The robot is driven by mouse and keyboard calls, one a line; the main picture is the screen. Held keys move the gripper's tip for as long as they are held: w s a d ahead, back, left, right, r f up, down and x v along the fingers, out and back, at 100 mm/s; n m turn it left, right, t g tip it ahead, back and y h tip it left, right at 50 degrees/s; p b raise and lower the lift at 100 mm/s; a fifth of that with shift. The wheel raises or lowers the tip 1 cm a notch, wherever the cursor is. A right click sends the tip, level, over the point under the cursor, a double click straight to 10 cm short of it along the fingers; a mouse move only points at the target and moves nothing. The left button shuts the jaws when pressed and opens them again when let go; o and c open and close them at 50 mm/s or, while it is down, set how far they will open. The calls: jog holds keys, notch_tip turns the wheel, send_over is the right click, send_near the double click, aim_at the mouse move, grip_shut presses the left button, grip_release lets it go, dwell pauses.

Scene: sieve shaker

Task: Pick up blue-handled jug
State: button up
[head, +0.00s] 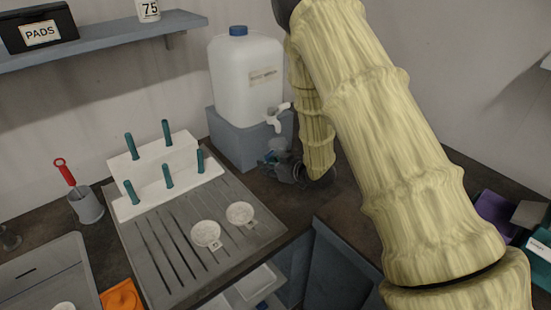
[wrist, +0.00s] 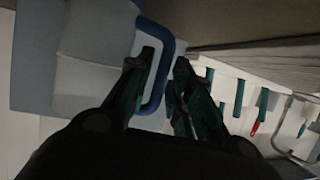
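The blue handle (wrist: 178,48) of the jug shows close up in the wrist view as a rounded loop. It joins a pale, whitish jug body (wrist: 85,60) on the left. My gripper (wrist: 165,66) has its two dark fingers apart, with part of the handle loop in the gap between them. I cannot tell whether either finger touches it. In the head view my gripper (head: 275,165) is low, by the water container's stand, partly behind my arm. The jug cannot be made out clearly there.
A white water container (head: 245,85) with a tap stands on a blue-grey block (head: 238,145). A draining board (head: 170,250) with a white peg rack (head: 165,175) and two round white dishes lies to the left. A grey cup (head: 87,206) holds a red-handled tool.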

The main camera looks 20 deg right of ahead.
jog(key=shift+w+a+f, duration=0.15)
jog(key=shift+w, duration=0.05)
jog(key=shift+c, duration=0.3)
grip_shut()
jog(key=shift+r, duration=0.3)
